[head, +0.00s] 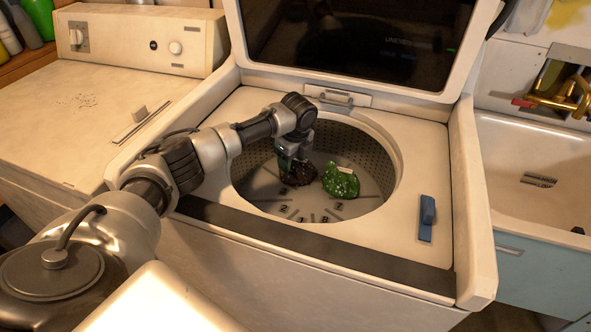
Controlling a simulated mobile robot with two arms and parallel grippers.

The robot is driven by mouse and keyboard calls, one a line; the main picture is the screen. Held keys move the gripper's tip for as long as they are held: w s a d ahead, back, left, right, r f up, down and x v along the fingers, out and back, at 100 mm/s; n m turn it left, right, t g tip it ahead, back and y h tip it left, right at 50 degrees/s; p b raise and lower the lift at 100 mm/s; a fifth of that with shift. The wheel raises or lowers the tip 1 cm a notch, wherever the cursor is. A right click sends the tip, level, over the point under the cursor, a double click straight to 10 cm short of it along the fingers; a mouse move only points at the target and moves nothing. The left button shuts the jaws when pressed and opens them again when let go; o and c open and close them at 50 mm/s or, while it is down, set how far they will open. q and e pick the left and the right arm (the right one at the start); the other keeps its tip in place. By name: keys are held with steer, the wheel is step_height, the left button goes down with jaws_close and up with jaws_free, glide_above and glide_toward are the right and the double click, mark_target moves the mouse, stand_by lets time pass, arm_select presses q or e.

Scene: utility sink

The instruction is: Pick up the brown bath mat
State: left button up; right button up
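The brown bath mat (299,179) is a small dark brown bundle on the floor of the open washer drum (372,150). My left gripper (290,165) reaches down into the drum, with its fingers at the mat's left and upper part. Whether the fingers are open or shut on the mat cannot be made out; they are small and dark here. A green speckled cloth bundle (341,182) lies just right of the mat. My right gripper is not in view.
The washer's raised lid (360,45) stands behind the opening. The drum rim surrounds my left arm. A blue switch (426,215) is at the washer's right front. A second machine (90,105) is at left, and a sink (535,165) with a brass tap (570,98) at right.

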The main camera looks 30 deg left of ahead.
arm_select(q)
jaws_close()
stand_by(0.3)
